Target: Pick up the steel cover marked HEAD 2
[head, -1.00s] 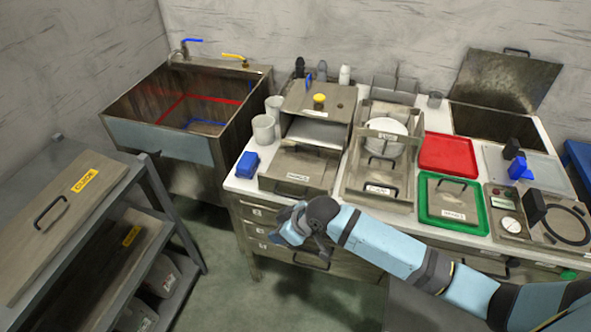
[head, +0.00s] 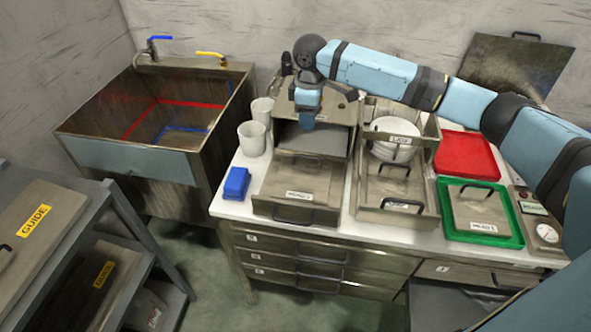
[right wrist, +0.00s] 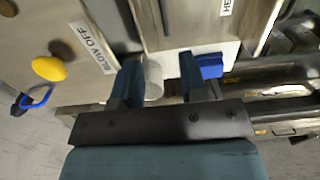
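A flat steel cover (head: 285,178) with a black handle lies at the front of the steel box; its small label seems to read HEAD and a number I cannot read surely. A similar steel cover (head: 475,205) with a HEAD label lies in the green tray (head: 520,238). In the right wrist view a steel plate (right wrist: 195,22) carries a label cut off after HE. My right gripper (head: 307,122) points down above the steel box, behind the first cover and apart from it. Its fingers (right wrist: 158,78) are spread and empty. My left gripper is out of view.
The box top (right wrist: 65,65) has a yellow knob (right wrist: 49,68) and a BLOW OFF label. White cups (head: 252,138) and a blue block (head: 235,183) stand left of the box. A steel rack with bowls (head: 390,150) and a red tray (head: 466,155) are to the right.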

